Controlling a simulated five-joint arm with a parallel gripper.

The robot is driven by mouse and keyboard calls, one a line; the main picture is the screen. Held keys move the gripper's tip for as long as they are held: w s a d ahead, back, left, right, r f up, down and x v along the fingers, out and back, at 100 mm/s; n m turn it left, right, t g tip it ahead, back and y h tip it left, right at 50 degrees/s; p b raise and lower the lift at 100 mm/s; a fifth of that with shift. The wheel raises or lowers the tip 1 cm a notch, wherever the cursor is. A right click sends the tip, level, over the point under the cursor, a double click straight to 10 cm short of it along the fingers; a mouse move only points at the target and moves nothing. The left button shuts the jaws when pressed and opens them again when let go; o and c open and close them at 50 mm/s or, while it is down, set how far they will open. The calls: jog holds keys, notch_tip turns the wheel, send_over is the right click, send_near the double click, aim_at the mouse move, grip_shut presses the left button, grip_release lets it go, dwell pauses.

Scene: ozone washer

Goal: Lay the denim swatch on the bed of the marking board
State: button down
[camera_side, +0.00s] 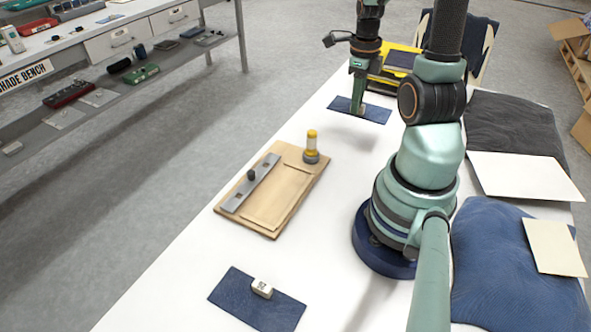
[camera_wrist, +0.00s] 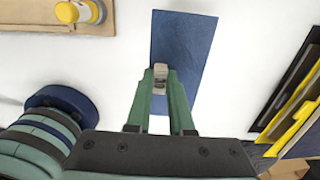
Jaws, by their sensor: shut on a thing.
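A dark blue denim swatch (camera_side: 374,114) lies flat at the far end of the white table. It also shows in the wrist view (camera_wrist: 185,42). My gripper (camera_side: 358,110) points down over it, shut on the small pale block (camera_wrist: 160,74) on the swatch. I cannot tell whether the swatch touches the table. The wooden marking board (camera_side: 314,180) lies nearer the side camera, with a bare bed (camera_side: 278,200) and a grey metal bar (camera_side: 250,184) with a black knob along its left side. The board's corner shows in the wrist view (camera_wrist: 35,18).
A yellow-and-white marker (camera_side: 311,148) stands at the board's far right corner. A second blue swatch (camera_side: 240,294) with a pale block (camera_side: 262,287) lies at the near end. A yellow rack (camera_side: 385,80) stands behind my gripper. Folded cloths (camera_side: 510,255) lie to the right.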

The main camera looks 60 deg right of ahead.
notch_tip(320, 180, up, 9)
jog(key=w+a+f+n, duration=0.1)
jog(key=w+a+n, duration=0.6)
jog(key=a+n, duration=0.8)
jog(key=w+a+n, duration=0.8)
jog(key=a+n, duration=0.1)
jog(key=n, duration=1.2)
jog(key=s+d+r+m, duration=0.1)
jog(key=s+d+m, duration=0.6)
jog(key=d+m, duration=0.5)
jog(key=s+d+r+m, duration=0.1)
jog(key=s+d+m, duration=0.7)
jog(key=m, duration=1.6)
jog(key=d, duration=0.4)
jog(key=shift+r, duration=0.15)
